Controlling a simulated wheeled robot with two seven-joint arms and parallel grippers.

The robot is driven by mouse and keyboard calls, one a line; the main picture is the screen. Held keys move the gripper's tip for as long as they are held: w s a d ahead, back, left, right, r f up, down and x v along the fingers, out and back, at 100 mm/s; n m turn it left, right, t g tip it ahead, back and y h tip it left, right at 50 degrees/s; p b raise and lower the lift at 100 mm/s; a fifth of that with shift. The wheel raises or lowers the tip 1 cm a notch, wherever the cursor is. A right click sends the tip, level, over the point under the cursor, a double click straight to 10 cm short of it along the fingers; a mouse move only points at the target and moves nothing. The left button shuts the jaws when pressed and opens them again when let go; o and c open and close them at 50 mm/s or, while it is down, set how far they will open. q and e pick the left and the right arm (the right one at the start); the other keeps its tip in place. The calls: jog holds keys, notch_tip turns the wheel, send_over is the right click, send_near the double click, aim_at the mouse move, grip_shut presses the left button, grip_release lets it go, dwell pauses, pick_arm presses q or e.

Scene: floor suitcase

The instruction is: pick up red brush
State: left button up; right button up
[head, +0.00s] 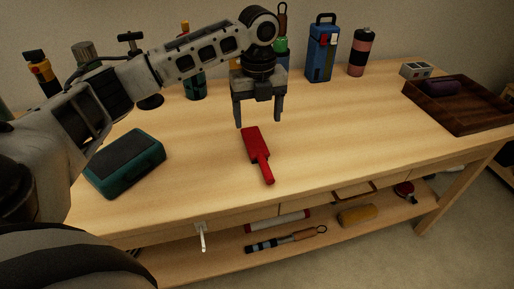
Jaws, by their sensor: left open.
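The red brush (255,148) lies flat on the wooden workbench (330,140), near the middle. Its wide end points away from me and its narrow handle points toward the front edge. My left gripper (259,122) points down just above the wide end of the brush. Its two fingers are apart with nothing between them. I cannot tell exactly how high the fingertips are above the brush. My right gripper is not in view.
A teal and black box (126,163) lies at the left. A blue case (322,52) and a pink and black bottle (361,52) stand at the back. A dark wooden tray (470,118) is at the right. A lower shelf (360,228) holds several tools.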

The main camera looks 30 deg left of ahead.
pick_arm(q)
send_over(257, 147)
jog(key=f, duration=0.4)
jog(key=shift+s+d+f, duration=0.1)
jog(key=shift+d+f, duration=0.15)
jog(key=shift+f, duration=0.05)
jog(key=f, duration=0.5)
jog(key=shift+a+f+b, duration=0.1)
jog(key=shift+a+b, duration=0.15)
jog(key=shift+b, duration=0.15)
jog(key=c, duration=1.2)
